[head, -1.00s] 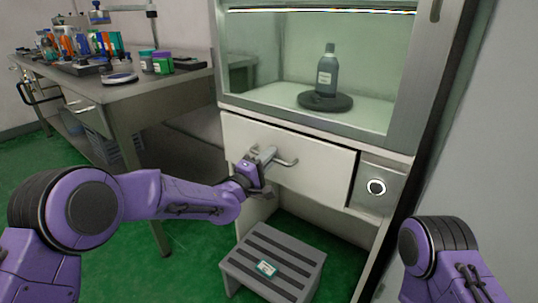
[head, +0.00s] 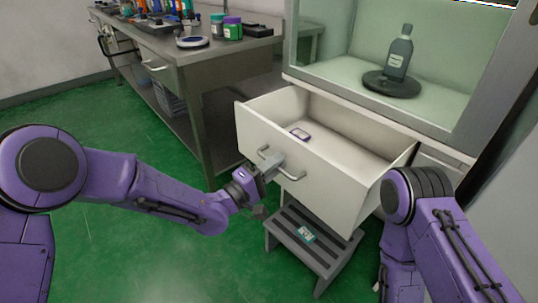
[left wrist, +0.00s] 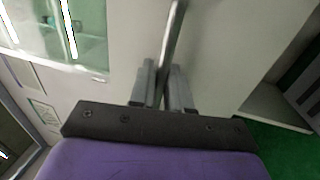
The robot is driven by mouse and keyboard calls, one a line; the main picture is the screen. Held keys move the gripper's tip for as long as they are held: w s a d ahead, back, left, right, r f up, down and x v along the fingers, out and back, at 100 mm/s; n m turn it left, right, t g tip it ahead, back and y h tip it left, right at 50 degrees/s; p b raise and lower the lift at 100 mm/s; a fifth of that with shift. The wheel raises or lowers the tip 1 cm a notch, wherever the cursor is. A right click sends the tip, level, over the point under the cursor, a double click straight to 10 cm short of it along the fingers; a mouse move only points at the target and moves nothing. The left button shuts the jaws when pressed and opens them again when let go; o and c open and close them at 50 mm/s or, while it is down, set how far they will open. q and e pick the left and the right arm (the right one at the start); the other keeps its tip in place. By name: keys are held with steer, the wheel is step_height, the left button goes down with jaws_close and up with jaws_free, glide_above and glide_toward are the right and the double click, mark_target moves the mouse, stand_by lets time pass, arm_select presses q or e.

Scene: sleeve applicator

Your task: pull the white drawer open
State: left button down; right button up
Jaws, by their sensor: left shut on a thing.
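The white drawer (head: 318,172) is pulled well out of the cabinet, and its inside shows in the head view. A small purple-edged item (head: 299,134) lies on the drawer floor. The drawer's grey bar handle (head: 291,175) is on its front face. My left gripper (head: 270,168) is shut on the handle near its left part. In the left wrist view the two fingers (left wrist: 164,88) close around the handle bar (left wrist: 174,35). My right arm shows at the lower right of the head view, but I cannot see its gripper's fingers.
A grey step stool (head: 290,240) stands on the green floor below the drawer. A glass-fronted cabinet above holds a dark bottle (head: 398,55) on a round black base (head: 391,84). A metal bench (head: 190,62) with several bottles stands at the left.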

arm_select(q)
steer(key=shift+s+a, duration=0.25)
steer(key=c, duration=1.3)
jaws_free()
steer(key=p+v, duration=0.1)
steer(key=v, duration=0.9)
steer(key=shift+s+a+f, duration=0.1)
steer(key=shift+a, duration=0.15)
